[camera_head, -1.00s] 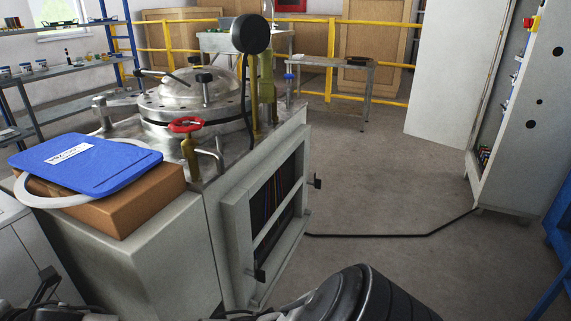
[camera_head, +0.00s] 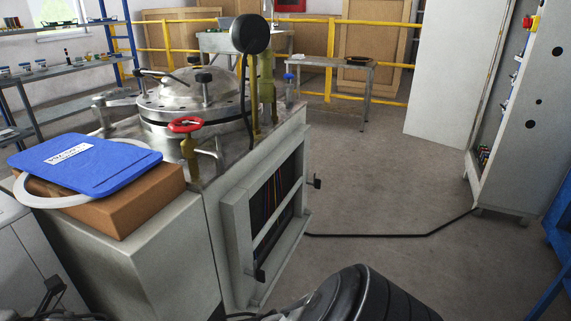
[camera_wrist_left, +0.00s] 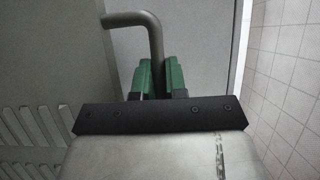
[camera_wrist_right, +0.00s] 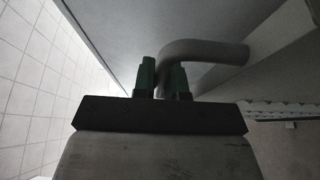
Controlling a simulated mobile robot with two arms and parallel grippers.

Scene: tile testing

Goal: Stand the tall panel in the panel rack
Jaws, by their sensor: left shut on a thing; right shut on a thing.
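My left gripper (camera_wrist_left: 159,80) shows in the left wrist view, its green fingers closed on a bent grey tube handle (camera_wrist_left: 148,22). My right gripper (camera_wrist_right: 162,80) shows in the right wrist view, closed on a similar bent grey tube handle (camera_wrist_right: 215,52). Flat grey surfaces lie behind both handles; I cannot tell what they belong to. Neither gripper can be made out in the head view. I cannot identify the tall panel or the panel rack for certain in any view.
A grey machine (camera_head: 210,260) with a domed lid (camera_head: 190,92) and red handwheel (camera_head: 186,125) stands at left. A blue board (camera_head: 110,170) lies on a brown box (camera_head: 135,207) there. An open cabinet (camera_head: 500,170) stands at right. A black cable (camera_head: 370,236) crosses otherwise clear middle floor.

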